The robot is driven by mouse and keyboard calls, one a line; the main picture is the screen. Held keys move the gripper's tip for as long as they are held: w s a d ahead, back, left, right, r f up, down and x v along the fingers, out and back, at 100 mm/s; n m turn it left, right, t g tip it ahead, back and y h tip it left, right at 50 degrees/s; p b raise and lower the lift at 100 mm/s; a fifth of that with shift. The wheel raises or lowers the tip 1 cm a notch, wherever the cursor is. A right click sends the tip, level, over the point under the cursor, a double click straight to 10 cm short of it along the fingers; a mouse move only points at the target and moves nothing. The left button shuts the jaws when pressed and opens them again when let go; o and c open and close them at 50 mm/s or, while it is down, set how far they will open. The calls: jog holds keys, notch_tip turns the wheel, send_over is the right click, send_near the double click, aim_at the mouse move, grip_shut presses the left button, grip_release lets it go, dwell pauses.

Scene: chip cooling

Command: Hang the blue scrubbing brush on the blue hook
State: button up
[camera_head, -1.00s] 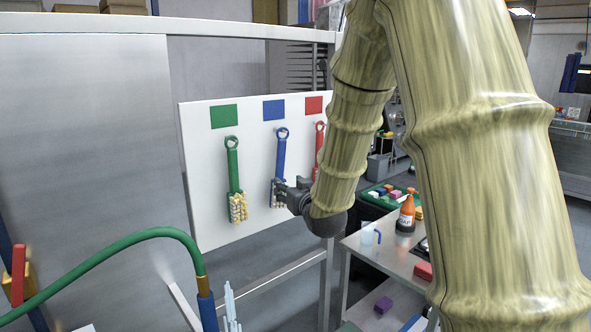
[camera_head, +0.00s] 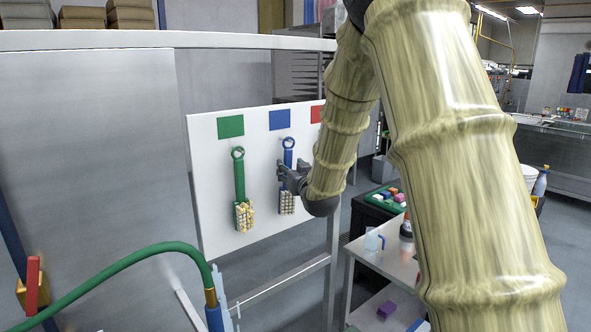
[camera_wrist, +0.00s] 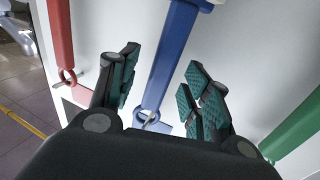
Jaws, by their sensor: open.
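The blue scrubbing brush (camera_head: 287,158) hangs upright on the white board below a blue square (camera_head: 279,119), its bristles (camera_head: 287,204) at the bottom. In the wrist view its blue handle (camera_wrist: 172,55) runs between my fingers, and its end ring (camera_wrist: 149,118) sits around a small metallic hook on the board. My gripper (camera_head: 287,176) is at the lower handle, just above the bristles. In the wrist view my gripper (camera_wrist: 163,80) is open, one finger on each side of the handle, with visible gaps. The hook's colour is unclear.
A green brush (camera_head: 239,175) hangs to the left below a green square. A red brush (camera_wrist: 61,42) hangs on the other side in the wrist view; my arm hides it in the head view. A green hose (camera_head: 130,262) arches in front. A table (camera_head: 395,262) stands right.

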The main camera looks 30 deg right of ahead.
jog(key=shift+p+x, duration=0.3)
jog(key=shift+x, duration=0.85)
grip_shut()
